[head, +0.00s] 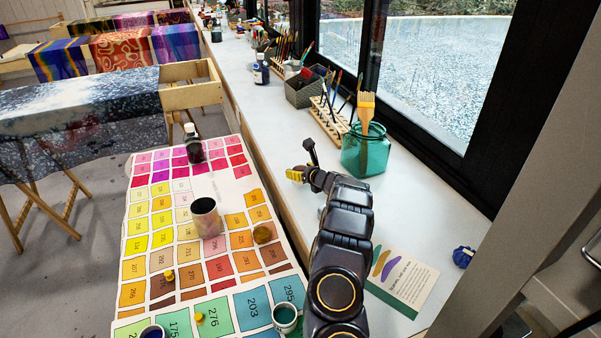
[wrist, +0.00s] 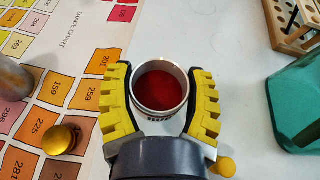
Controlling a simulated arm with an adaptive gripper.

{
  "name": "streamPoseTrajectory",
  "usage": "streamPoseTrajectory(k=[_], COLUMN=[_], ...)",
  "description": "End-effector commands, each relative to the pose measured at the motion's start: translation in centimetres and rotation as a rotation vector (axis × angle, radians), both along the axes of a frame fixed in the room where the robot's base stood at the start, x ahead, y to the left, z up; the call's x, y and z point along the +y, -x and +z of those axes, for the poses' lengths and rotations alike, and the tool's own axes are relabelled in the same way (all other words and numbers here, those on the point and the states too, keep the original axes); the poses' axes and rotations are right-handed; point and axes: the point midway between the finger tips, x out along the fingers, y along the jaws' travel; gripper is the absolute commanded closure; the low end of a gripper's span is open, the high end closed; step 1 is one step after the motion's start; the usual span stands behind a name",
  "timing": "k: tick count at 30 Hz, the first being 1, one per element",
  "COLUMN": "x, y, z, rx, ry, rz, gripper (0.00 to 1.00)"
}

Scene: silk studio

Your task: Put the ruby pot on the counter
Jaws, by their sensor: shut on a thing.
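The ruby pot, a small round metal-rimmed pot with deep red inside (wrist: 160,88), is between the yellow-padded fingers of my gripper (wrist: 160,75) in the wrist view. The fingers are shut on its sides and it looks upright. In the head view my gripper (head: 300,172) is over the near edge of the white counter (head: 405,195), and the pot is hidden there. I cannot tell whether the pot touches the surface below it.
The shade chart (head: 240,173) lies left of the counter, with a cup (head: 206,217), a dark bottle (head: 193,145) and a teal pot (head: 285,318). On the counter, a green glass jar with a brush (head: 366,152) and a wooden rack (head: 330,120) stand near my gripper. A card (head: 405,283) lies nearer.

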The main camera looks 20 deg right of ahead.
Motion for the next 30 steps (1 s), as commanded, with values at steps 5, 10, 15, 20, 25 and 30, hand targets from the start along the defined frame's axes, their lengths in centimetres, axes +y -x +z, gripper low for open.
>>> streamPoseTrajectory(k=[5, 10, 15, 20, 25, 30], x=[0.1, 0.1, 0.1, 0.1, 0.1, 0.0], y=[0.0, 0.0, 0.0, 0.0, 0.0, 0.2], z=[-1.9, -1.8, -2.1, -2.1, -2.1, -1.7], rx=[0.001, -0.001, 0.0, 0.0, 0.001, 0.001], ry=[0.003, 0.002, 0.002, 0.002, 0.002, 0.002], rz=[0.002, 0.002, 0.003, 0.003, 0.003, 0.002], gripper=[0.76, 0.76, 0.38, 0.13, 0.13, 0.13])
